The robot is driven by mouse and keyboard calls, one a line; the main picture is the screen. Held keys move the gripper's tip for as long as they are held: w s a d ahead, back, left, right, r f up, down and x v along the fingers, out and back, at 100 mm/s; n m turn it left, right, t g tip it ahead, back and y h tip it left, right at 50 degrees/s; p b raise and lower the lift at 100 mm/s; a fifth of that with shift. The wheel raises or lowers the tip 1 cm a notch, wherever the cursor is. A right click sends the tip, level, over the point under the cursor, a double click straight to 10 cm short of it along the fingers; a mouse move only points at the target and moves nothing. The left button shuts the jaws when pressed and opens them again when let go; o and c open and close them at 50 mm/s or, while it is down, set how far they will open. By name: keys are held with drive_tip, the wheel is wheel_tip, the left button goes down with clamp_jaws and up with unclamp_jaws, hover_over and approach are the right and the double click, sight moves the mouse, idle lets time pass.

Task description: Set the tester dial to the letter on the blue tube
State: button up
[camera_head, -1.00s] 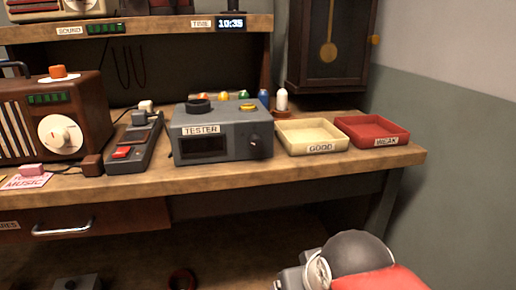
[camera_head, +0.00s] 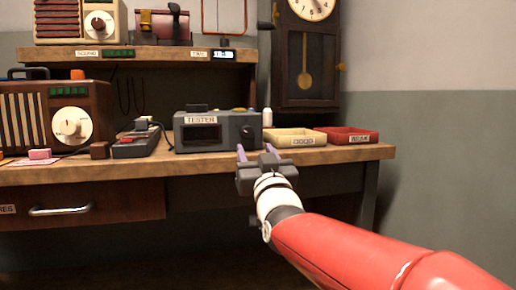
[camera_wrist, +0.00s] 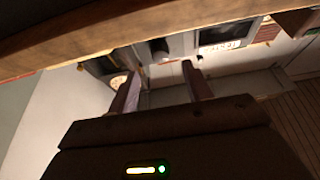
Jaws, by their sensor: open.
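The grey tester (camera_head: 222,147) stands on the bench with a dark window on its front. Its dark dial knob (camera_head: 247,132) is at the front's right end. The wrist view, turned over, shows the tester's window (camera_wrist: 216,34) and the knob (camera_wrist: 158,47). My gripper (camera_head: 256,153) is open and empty, in front of the bench edge, just below and right of the knob in the head view. Its two fingers (camera_wrist: 161,82) stand apart in the wrist view, below the knob. The blue tube is not clearly visible now behind the tester; no letter on it can be read.
The cream GOOD tray (camera_head: 296,143) and red WEAK tray (camera_head: 350,140) stand right of the tester. A switch box (camera_head: 134,147) and a brown radio (camera_head: 72,125) are to its left. The bench edge (camera_head: 190,162) runs close behind my gripper. A wall clock (camera_head: 309,60) hangs behind.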

sight(248, 136)
drive_tip(key=x, duration=0.6)
drive_tip(key=shift+w+a+p, duration=0.1)
drive_tip(key=shift+w+p, duration=0.15)
drive_tip(key=shift+p, duration=0.1)
drive_tip(key=c, duration=1)
